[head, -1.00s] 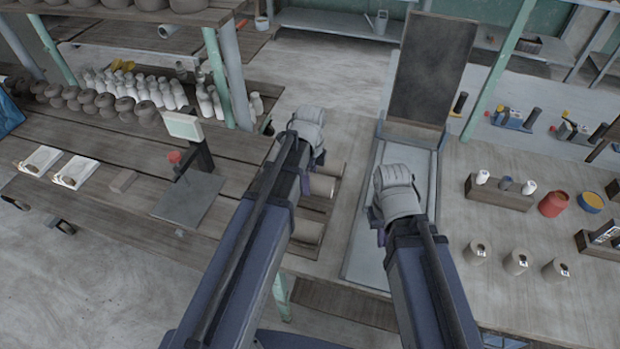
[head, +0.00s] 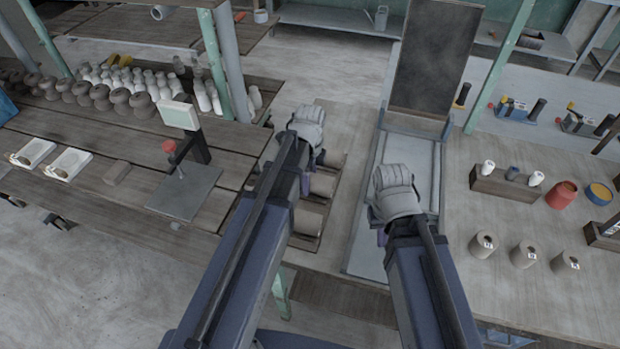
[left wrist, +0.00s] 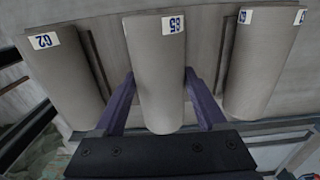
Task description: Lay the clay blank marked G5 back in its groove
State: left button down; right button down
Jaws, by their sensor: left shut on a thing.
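The clay blank G5 (left wrist: 155,75) is a grey cylinder with a white label in the left wrist view. My left gripper (left wrist: 157,108) is shut on it, with a purple finger on each side. Blank G2 (left wrist: 62,75) lies to its left, and another labelled blank (left wrist: 262,65) lies to its right. I cannot tell whether G5 touches the rack beneath it. In the head view my left gripper (head: 306,184) is over the rack (head: 332,204), and my arm hides much of it. My right gripper (head: 382,236) is over a grey tray; its fingers are mostly hidden.
The grey tray (head: 364,255) has a dark upright panel (head: 425,65) behind it. On the right bench stand several labelled pots (head: 523,255), a red jar (head: 562,195) and a wooden holder (head: 500,184). A scale with a flat plate (head: 185,192) stands on the left table.

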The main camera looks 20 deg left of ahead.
pick_arm(q)
jog(key=shift+f+b, duration=0.5)
pick_arm(e)
jog(key=shift+f, duration=0.5)
pick_arm(q)
grip_release()
jog(key=shift+r, duration=0.15)
pick_arm(e)
jog(key=shift+r, duration=0.15)
pick_arm(q)
notch_tip(320, 180, up, 8)
jog(key=p, duration=0.8)
jog(key=shift+f, duration=0.2)
pick_arm(e)
notch_tip(320, 180, up, 8)
jog(key=shift+f, duration=0.25)
